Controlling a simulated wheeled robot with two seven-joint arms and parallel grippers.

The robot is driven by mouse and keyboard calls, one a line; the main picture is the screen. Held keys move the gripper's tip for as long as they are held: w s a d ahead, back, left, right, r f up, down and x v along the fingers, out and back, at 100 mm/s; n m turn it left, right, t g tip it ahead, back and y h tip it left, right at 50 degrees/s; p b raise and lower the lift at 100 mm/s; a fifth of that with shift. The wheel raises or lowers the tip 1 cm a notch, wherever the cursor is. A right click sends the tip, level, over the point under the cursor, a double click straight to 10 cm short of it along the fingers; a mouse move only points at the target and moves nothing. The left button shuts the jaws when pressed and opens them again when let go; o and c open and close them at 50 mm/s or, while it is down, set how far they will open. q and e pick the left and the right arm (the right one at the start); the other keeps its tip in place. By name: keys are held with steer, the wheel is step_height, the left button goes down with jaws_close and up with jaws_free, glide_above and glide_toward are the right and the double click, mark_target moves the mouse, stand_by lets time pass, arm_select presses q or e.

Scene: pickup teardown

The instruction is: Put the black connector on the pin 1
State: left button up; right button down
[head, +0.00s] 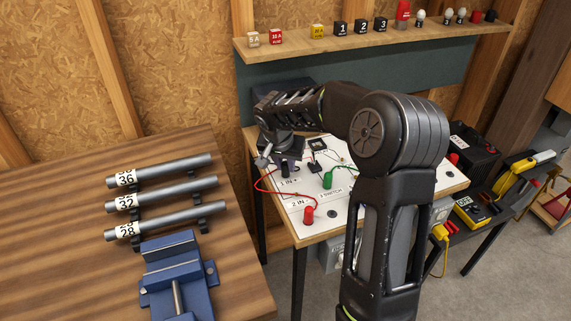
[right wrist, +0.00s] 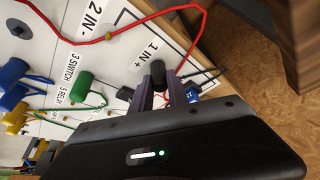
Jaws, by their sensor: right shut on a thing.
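The black connector (right wrist: 157,72) is upright between the fingers of my right gripper (right wrist: 159,84) in the right wrist view. The gripper is shut on it, right beside the "1 IN +" label (right wrist: 153,52). In the head view the black connector (head: 286,171) shows below my right gripper (head: 284,161), at the left edge of the white board (head: 282,206). Pin 1 itself is hidden under the connector and fingers, so I cannot tell whether the connector is seated on it. My left gripper is not in view.
A red connector (head: 308,214) and a green connector (head: 327,180) stand on the board, with a red wire (head: 258,184) looping past its left edge. A wooden bench with a blue vise (head: 172,270) is at left. A shelf (head: 350,43) runs above the board.

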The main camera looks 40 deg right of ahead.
steer(key=c, duration=1.2)
jaws_free()
steer(key=b+v, duration=0.1)
steer(key=v, duration=0.6)
steer(key=shift+r, duration=0.35)
steer(key=shift+s+a+f, duration=0.1)
steer(key=shift+s+a, duration=0.05)
steer(key=shift+s, duration=0.05)
